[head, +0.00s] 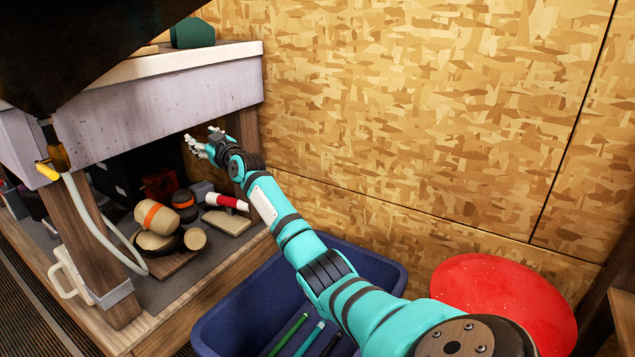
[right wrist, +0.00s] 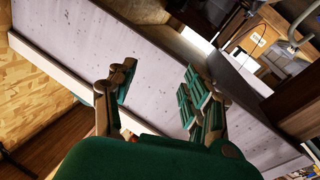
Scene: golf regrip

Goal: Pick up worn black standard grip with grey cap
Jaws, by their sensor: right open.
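A dark, rod-like grip (head: 331,344) lies in the blue bin at the bottom of the head view, cut off by the frame edge and close to my right arm. It looks black; I cannot make out a grey cap or wear on it. My right gripper (head: 205,146) is well above and beyond the bin, near the bench's right end, just under its top. In the right wrist view, its fingers (right wrist: 160,90) are spread apart with nothing between them, in front of the pale bench side. My left gripper is not in view.
The blue bin (head: 397,268) also holds a green grip (head: 289,334) and a teal grip (head: 309,339). My right arm crosses above it. A red round lid or disc (head: 505,300) stands right. The bench (head: 180,105) has a cluttered lower shelf with a mallet (head: 157,217).

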